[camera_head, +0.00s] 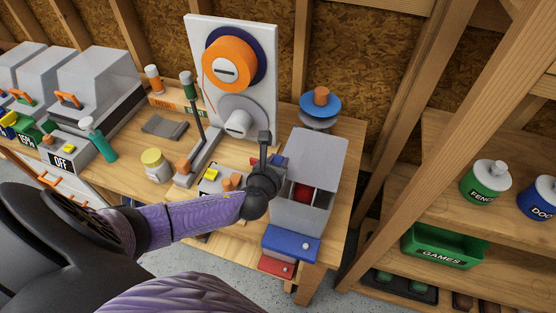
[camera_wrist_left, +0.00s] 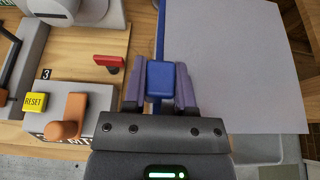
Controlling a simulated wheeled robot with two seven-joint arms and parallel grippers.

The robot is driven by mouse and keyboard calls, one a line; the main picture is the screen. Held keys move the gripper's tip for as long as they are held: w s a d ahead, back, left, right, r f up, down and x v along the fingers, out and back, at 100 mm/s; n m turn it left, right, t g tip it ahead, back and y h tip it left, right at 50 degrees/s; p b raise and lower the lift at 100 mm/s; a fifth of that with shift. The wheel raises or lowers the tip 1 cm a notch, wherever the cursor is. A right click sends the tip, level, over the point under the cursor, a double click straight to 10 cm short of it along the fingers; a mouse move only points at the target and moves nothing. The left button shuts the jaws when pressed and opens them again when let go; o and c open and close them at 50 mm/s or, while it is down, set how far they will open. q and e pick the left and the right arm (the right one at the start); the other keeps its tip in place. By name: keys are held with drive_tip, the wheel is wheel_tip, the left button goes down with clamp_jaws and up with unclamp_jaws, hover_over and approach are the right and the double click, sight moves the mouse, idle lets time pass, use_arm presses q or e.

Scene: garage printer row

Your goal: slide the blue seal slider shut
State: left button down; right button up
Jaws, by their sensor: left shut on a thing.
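The blue seal slider shows in the left wrist view as a blue block (camera_wrist_left: 161,78) on a narrow blue strip that runs up the picture along the edge of a grey panel. My left gripper (camera_wrist_left: 160,88) is shut on this block, one finger on each side. In the head view my left gripper (camera_head: 264,142) points away from me beside the left edge of a grey box (camera_head: 300,217) with a raised light grey lid (camera_head: 318,152). The slider is mostly hidden there by the gripper. My right gripper is not in view.
A control box with a yellow RESET button (camera_wrist_left: 36,102) and an orange knob (camera_wrist_left: 70,120) is left of the gripper, near a red lever (camera_wrist_left: 109,63). A red thing (camera_head: 303,192) lies inside the grey box.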

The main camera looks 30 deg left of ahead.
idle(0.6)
use_arm(q)
drive_tip(key=s+p, duration=0.1)
drive_tip(key=s, duration=0.1)
drive_tip(key=s+d+p, duration=0.1)
drive_tip(key=s, duration=0.2)
drive_tip(key=shift+d, duration=0.1)
drive_tip(key=shift+c, duration=2)
unclamp_jaws()
drive_tip(key=shift+w, duration=0.1)
drive_tip(key=p+v, duration=0.2)
drive_tip(key=v, duration=0.8)
drive_tip(key=shift+f, duration=0.1)
